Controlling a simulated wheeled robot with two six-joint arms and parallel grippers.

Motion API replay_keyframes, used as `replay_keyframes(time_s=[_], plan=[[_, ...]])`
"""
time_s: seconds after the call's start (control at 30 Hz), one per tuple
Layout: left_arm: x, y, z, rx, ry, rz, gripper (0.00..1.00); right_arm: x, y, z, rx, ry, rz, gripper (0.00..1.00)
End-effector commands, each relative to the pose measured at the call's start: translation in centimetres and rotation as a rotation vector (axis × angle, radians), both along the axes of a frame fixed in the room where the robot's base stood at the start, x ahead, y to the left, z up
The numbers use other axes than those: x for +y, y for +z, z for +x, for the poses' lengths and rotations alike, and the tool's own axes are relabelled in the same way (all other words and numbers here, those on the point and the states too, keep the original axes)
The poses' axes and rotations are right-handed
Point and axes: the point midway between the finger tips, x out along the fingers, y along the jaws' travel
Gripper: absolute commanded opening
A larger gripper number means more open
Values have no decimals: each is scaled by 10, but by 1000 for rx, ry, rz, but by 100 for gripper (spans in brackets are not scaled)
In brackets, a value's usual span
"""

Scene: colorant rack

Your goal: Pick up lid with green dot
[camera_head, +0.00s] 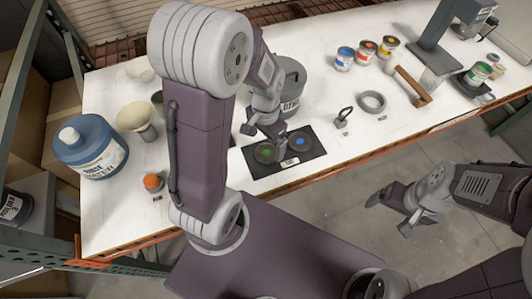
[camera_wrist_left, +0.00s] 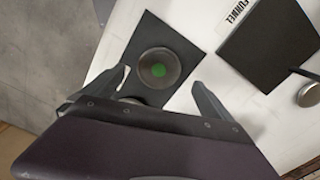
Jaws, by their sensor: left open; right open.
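The lid with the green dot (camera_head: 265,154) is a dark round lid lying on a black mat (camera_head: 288,168), left of a similar lid with a blue dot (camera_head: 301,141). My left gripper (camera_head: 264,133) is open and empty, above and just behind the green-dot lid. In the left wrist view the green-dot lid (camera_wrist_left: 160,68) lies beyond the open fingers, apart from them. The other lid is mostly hidden behind my gripper there. My right gripper (camera_head: 391,207) is open and empty, off the table over the floor at the right.
A grey bucket (camera_head: 291,82) stands behind the mat. A blue jug (camera_head: 90,145), a funnel (camera_head: 139,118) and an orange-topped item (camera_head: 152,182) are at left.

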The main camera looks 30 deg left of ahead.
Motion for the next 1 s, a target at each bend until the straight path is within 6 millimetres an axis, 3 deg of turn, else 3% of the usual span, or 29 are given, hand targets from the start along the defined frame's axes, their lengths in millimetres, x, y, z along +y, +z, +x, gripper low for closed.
replay_keyframes(time_s=[0.2, 0.47, 0.57, 0.7, 1.0], plan=[[-1, -39, -4, 6, 0, -1, 97, 0, -3, 0, 0, 0, 0, 87], [-1, -45, -3, 0, -1, -1, 97, 0, -3, 0, 0, 0, 0, 87], [-1, -45, -3, 0, -1, -1, 74, 0, -3, 0, 0, 0, 0, 87], [-1, -44, -3, 0, -1, -1, 36, 0, -3, 0, 0, 0, 0, 87], [-1, -44, -3, 0, -1, -1, 33, 0, -3, 0, 0, 0, 0, 87]])
